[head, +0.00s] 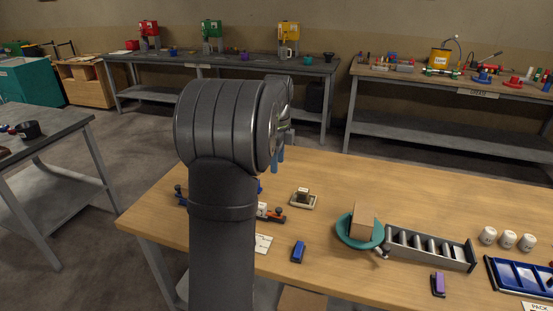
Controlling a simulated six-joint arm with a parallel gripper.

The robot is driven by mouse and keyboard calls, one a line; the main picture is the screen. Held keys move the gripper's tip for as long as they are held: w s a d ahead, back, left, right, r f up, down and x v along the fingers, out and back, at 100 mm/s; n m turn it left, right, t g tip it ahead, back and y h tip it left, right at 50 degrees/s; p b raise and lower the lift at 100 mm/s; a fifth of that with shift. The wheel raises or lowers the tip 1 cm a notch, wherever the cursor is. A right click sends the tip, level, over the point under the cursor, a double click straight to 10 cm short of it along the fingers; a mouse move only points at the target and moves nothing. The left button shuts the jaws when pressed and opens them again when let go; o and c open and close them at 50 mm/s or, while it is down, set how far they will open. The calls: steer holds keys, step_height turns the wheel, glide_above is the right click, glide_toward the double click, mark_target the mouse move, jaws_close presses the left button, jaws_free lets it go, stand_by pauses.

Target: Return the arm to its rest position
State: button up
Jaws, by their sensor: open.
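My dark grey arm (222,200) rises through the middle of the head view, its thick upper joint above the wooden table. My gripper (277,160) shows only in part beside that joint, with blue finger parts pointing down. It is open, nothing shows between its fingers, and it is above the far side of the table (400,184). The arm hides the rest of the gripper and part of the tabletop.
On the table are a teal pan (345,232) with a brown box (363,221), a grey slotted rack (430,247), white cups (507,239), a blue tray (520,275), a blue block (298,251) and a purple block (438,284). Workbenches with machines stand behind.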

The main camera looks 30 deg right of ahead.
mark_target(277, 208)
step_height(277, 208, down, 18)
steer(key=shift+r, duration=0.25)
stand_by(0.6)
steer(key=shift+r, duration=0.1)
